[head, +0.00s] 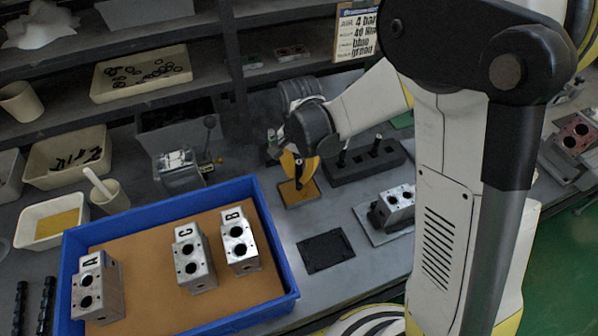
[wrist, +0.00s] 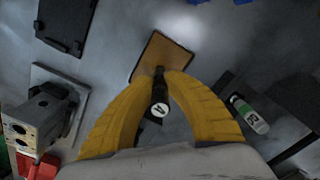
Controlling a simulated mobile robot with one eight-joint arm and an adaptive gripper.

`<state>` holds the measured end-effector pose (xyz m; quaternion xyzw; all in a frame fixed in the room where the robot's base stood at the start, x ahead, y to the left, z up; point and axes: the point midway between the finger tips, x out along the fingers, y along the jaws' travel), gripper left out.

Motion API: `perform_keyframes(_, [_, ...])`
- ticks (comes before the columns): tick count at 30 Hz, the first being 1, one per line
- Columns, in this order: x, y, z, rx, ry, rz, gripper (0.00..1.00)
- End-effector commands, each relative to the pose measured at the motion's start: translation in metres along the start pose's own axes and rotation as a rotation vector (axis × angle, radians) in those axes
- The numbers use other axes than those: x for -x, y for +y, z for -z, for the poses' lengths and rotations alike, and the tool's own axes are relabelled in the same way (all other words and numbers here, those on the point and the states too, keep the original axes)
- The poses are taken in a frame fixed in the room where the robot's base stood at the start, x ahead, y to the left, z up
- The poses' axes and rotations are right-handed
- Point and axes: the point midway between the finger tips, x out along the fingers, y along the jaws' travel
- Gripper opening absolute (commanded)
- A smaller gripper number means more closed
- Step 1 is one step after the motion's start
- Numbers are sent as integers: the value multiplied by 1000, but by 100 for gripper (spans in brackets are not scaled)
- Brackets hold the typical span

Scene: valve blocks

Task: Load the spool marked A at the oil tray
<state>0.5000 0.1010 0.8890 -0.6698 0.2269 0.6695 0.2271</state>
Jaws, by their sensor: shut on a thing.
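My gripper (head: 298,180) points down over the small brown oil tray (head: 308,198) on the grey bench. In the wrist view its yellow fingers (wrist: 160,82) are closed on a dark spool (wrist: 160,88) with a white end marked A. The spool's far end overlaps the near edge of the oil tray (wrist: 163,52); I cannot tell whether it touches. In the head view the spool is mostly hidden by the fingers. The valve block marked A (head: 98,287) stands at the left in the blue-rimmed tray (head: 283,262).
Blocks C (head: 194,258) and B (head: 240,242) stand in the blue tray. A dark rack (head: 372,165) is right of my gripper. A black mat (head: 326,251) and a block on a plate (head: 398,205) are nearer. A labelled bottle (wrist: 248,114) stands close by.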

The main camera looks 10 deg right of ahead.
Motion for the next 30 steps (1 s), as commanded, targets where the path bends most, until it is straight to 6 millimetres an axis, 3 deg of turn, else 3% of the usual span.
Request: perform_keyframes(30, [-4,0,0,0,0,0,0])
